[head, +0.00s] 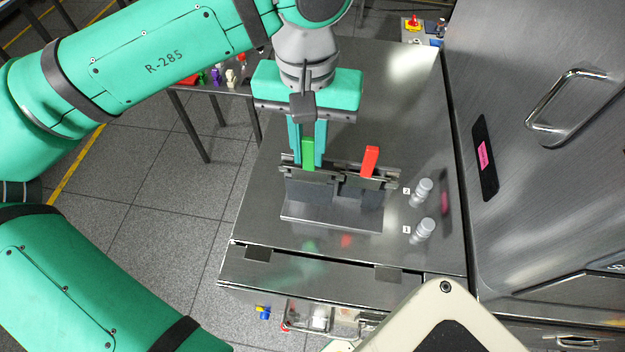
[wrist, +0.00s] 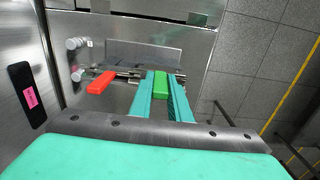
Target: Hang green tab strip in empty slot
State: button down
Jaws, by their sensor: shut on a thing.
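The green tab strip (head: 308,153) is between the fingers of my gripper (head: 307,160), which is shut on it. It stands upright at the left part of the metal rack (head: 331,213), with its lower end hidden at the slot. I cannot tell how deep it sits. A red tab strip (head: 369,161) stands in the right part of the rack. In the wrist view the green tab (wrist: 161,86) shows between my fingertips, and the red tab (wrist: 101,82) is to their left.
Two silver knobs (head: 423,190) labelled 2 and 1 stand right of the rack on the steel table (head: 400,100). A steel cabinet door with a handle (head: 565,100) is at the right. A side table with small coloured figures (head: 216,76) is behind my arm.

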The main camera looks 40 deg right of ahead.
jog(key=shift+r, duration=2.9)
jog(key=shift+s+r, duration=0.1)
jog(key=shift+r, duration=1.6)
notch_tip(320, 180, up, 5)
jog(key=shift+f, duration=0.2)
jog(key=shift+d, duration=0.15)
